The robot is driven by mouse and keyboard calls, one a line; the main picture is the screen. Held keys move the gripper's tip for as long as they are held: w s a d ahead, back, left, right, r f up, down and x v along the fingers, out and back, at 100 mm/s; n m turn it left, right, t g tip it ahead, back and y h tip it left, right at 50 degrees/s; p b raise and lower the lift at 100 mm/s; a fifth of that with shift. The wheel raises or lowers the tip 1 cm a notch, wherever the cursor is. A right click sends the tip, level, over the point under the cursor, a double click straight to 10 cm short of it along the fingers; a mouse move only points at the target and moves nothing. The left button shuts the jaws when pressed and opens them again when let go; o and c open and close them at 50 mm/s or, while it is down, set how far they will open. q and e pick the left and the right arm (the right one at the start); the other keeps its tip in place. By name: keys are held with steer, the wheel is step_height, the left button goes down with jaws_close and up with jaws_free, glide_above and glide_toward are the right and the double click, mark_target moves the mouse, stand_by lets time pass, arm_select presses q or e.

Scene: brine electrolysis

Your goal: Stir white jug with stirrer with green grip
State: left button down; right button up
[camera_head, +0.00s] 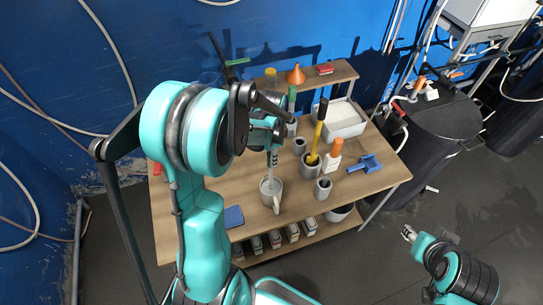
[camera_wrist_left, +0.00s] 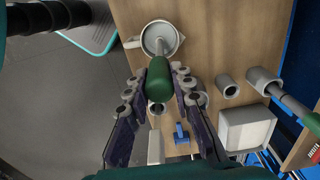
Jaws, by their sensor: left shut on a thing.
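The white jug (camera_head: 277,205) stands on the wooden table, with its handle towards the front. In the left wrist view the jug (camera_wrist_left: 142,42) is at the top, its round mouth facing me. My left gripper (camera_wrist_left: 165,88) is shut on the green grip of the stirrer (camera_wrist_left: 174,82), which lies between its two padded fingers. The stirrer's grey shaft (camera_head: 269,172) reaches down into the jug's mouth; its lower end is hidden inside. In the head view my left arm covers much of the gripper. My right gripper (camera_head: 410,234) is over the floor at the right, apart from the table; its fingers are unclear.
Grey cups (camera_head: 322,189) stand right of the jug, one holding a yellow-handled tool. A second green-gripped tool (camera_head: 292,98) stands behind. A white bin (camera_head: 345,122), white bottle (camera_head: 333,160) and blue piece (camera_head: 365,164) are further right. A blue pad (camera_head: 234,216) lies front left.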

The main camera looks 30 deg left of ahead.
step_height(320, 180, down, 8)
steer(key=b, duration=0.7)
steer(key=shift+f+b, duration=0.2)
steer(key=shift+b, duration=0.2)
